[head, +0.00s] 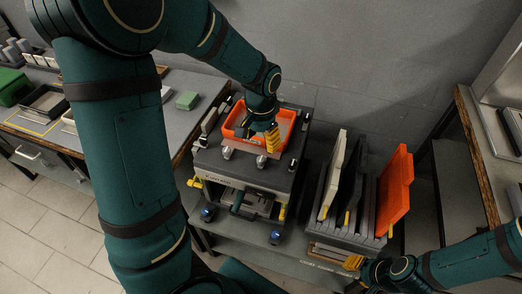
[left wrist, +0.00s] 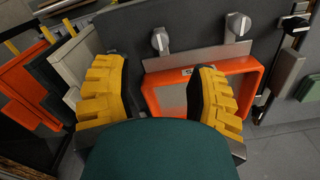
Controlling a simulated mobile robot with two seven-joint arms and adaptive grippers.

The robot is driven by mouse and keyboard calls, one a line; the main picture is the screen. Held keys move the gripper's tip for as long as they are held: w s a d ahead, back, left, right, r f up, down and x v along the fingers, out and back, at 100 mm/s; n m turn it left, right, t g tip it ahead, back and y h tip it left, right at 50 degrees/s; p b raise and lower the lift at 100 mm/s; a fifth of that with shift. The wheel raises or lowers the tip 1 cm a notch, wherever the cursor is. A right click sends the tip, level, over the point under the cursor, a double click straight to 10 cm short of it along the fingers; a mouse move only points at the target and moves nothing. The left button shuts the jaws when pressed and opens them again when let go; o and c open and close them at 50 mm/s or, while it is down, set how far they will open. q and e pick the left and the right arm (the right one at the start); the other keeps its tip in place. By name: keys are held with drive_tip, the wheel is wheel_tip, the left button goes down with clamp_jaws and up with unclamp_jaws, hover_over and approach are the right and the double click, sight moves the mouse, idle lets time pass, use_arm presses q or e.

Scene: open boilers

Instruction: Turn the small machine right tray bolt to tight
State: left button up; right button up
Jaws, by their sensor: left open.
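The small machine (head: 232,180) stands on a bench, with an orange tray (head: 233,121) on its top. Two metal tray bolts sit along the tray's near edge in the head view, the right bolt (head: 261,162) and the left bolt (head: 228,153). In the left wrist view the picture is turned around, so the right bolt (left wrist: 160,41) shows left of the other bolt (left wrist: 238,25). My left gripper (head: 272,139) is open and empty over the tray's right part, apart from both bolts. My right gripper (head: 354,262) is low at the right, its jaws unclear.
A rack (head: 345,225) with white, black and orange panels stands just right of the machine. A grey table (head: 185,95) at the left carries a green block (head: 187,100) and boxes. A wall rises close behind the machine. A wooden-edged shelf (head: 480,150) is at the right.

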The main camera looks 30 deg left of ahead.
use_arm(q)
drive_tip(key=shift+r, duration=1.65)
